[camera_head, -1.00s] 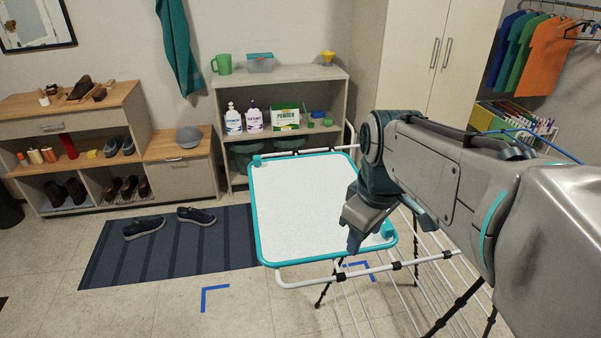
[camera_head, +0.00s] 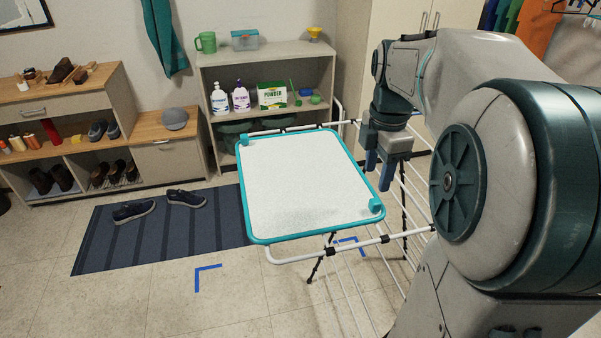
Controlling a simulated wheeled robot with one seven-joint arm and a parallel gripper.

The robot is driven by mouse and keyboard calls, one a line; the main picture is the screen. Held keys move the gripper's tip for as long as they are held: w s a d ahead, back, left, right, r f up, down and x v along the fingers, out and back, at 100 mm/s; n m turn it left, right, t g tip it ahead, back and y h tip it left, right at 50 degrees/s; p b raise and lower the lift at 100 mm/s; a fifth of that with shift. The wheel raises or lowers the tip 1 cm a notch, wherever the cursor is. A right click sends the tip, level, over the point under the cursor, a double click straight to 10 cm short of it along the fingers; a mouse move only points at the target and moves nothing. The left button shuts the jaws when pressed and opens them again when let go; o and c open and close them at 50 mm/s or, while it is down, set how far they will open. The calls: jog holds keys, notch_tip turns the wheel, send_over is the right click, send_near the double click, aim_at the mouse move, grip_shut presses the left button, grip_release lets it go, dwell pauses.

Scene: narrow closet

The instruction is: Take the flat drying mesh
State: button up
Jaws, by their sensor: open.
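The flat drying mesh (camera_head: 305,185) is a white panel with a teal rim and teal blocks at two opposite corners. It lies flat on the near-left end of the white drying rack (camera_head: 290,259). My gripper (camera_head: 379,180) points down beside the mesh's right edge, near its right corner. Its two dark blue fingers are apart with nothing seen between them. I cannot tell whether a fingertip touches the rim.
Shelves with bottles and a powder box (camera_head: 272,95) stand behind the rack. A shoe cabinet (camera_head: 165,158) is at the left. A striped mat (camera_head: 160,240) with two shoes lies on the floor left of the rack. Floor in front is clear.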

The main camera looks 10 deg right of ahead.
aim_at(371, 201)
jog(key=f, duration=0.6)
jog(key=f+p, duration=0.1)
jog(key=f, duration=0.1)
jog(key=shift+w+d+f, duration=0.15)
jog(key=shift+w+f, duration=0.1)
jog(key=shift+f, duration=0.15)
grip_shut()
